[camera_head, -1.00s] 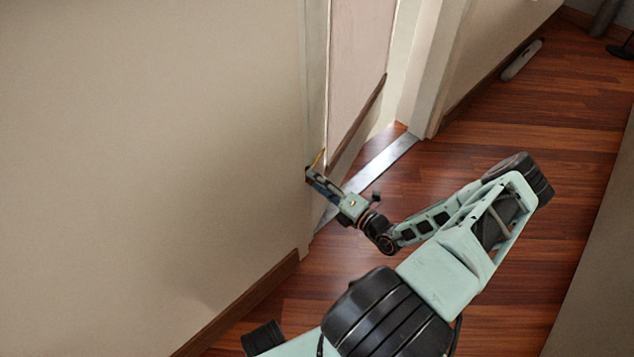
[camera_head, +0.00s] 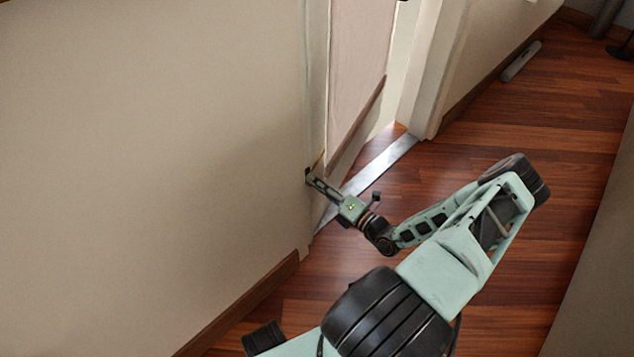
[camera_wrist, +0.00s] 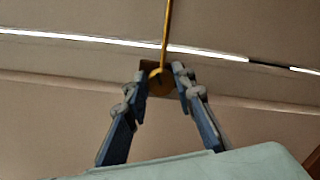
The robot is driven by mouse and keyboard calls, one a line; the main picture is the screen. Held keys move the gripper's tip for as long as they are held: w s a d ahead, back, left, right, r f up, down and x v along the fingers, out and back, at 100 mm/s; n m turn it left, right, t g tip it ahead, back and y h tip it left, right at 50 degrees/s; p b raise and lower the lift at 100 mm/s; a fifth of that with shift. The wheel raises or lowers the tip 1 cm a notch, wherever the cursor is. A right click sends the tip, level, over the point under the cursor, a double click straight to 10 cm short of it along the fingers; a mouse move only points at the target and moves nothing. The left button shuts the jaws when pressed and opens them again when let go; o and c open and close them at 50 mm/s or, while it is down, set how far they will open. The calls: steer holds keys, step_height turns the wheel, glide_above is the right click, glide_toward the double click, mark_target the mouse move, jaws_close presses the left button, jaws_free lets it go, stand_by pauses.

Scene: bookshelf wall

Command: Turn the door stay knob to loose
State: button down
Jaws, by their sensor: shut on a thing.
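The door stay knob (camera_wrist: 158,84) is a small round brass-coloured piece in the wrist view, with a thin brass rod (camera_wrist: 167,35) running up from it. A dark plate (camera_wrist: 148,66) shows behind it. My gripper (camera_wrist: 160,82) has a finger on each side of the knob and is shut on it. In the head view my gripper (camera_head: 312,177) reaches the door frame's edge, and the knob is hidden there by the fingers. The pinkish door (camera_head: 357,60) stands open just beyond. I cannot tell the knob's turn setting.
A plain wall (camera_head: 150,150) with a brown baseboard (camera_head: 240,305) fills the left. A metal threshold strip (camera_head: 380,165) crosses the doorway. A light-grey long object (camera_head: 521,62) lies along the far baseboard.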

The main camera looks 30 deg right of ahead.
steer(key=c, duration=1.6)
jaws_free()
steer(key=shift+s, duration=0.15)
steer(key=v, duration=1.1)
steer(key=shift+s+d, duration=0.15)
steer(key=shift+s, duration=0.25)
